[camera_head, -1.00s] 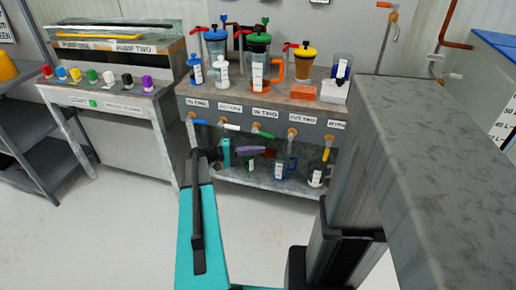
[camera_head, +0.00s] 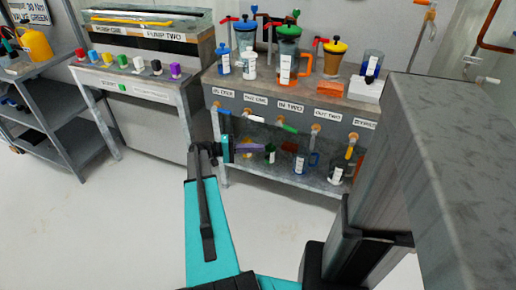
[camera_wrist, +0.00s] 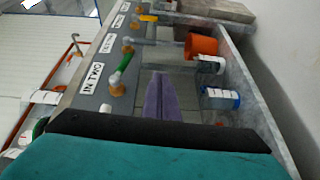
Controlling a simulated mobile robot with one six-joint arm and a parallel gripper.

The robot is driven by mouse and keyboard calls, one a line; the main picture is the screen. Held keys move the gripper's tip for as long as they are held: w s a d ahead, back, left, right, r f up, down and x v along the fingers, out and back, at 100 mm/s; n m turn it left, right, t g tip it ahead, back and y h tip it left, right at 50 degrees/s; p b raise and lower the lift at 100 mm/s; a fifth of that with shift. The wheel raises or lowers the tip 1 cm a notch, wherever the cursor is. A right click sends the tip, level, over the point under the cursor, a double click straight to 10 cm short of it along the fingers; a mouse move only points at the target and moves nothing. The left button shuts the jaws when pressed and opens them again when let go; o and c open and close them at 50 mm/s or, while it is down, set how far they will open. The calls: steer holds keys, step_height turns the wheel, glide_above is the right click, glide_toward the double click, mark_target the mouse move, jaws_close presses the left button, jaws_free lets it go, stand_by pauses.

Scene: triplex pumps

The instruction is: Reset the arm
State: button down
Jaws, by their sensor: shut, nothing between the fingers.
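My teal arm (camera_head: 207,220) reaches forward from the bottom of the head view. Its end is in front of the pump bench. My gripper (camera_head: 258,147) has purple fingers that are closed together and empty. In the wrist view the fingers (camera_wrist: 158,75) show as one narrow purple wedge in front of the bench's valve panel and lower shelf. No contact with anything is visible, but the exact gap to the bench cannot be told.
The bench (camera_head: 295,105) carries jugs and bottles on top, with valves along its front. Its lower shelf holds mugs, including an orange one (camera_wrist: 203,46). A control console (camera_head: 145,65) and grey shelf rack (camera_head: 60,120) stand left. The floor (camera_head: 110,220) is clear.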

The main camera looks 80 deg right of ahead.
stand_by(0.3)
steer(key=w+a+f+n+t, duration=0.4)
steer(key=w+a+f, duration=0.65)
steer(key=a, duration=0.25)
steer(key=w+a+f+n+t, duration=0.45)
steer(key=w+a+f, duration=0.45)
steer(key=a+f, duration=0.25)
steer(key=w+a+f+n+t, duration=0.25)
steer(key=a+f, duration=0.25)
steer(key=a, duration=0.8)
steer(key=s+a+f+n+y, duration=0.1)
steer(key=a+f+y, duration=0.1)
steer(key=a, duration=0.8)
steer(key=s+a+f+n+t+y, duration=0.1)
steer(key=a+f+n, duration=0.1)
steer(key=a, duration=0.7)
steer(key=s+a+f+n+y, duration=0.1)
steer(key=s+a+f+y, duration=0.15)
steer(key=a, duration=0.75)
step_height(320, 180, up, 14)
steer(key=a+p, duration=0.1)
steer(key=p, duration=1.2)
steer(key=shift+s+g, duration=0.3)
steer(key=shift+s, duration=0.05)
steer(key=shift+s+f, duration=0.1)
steer(key=shift+f, duration=0.05)
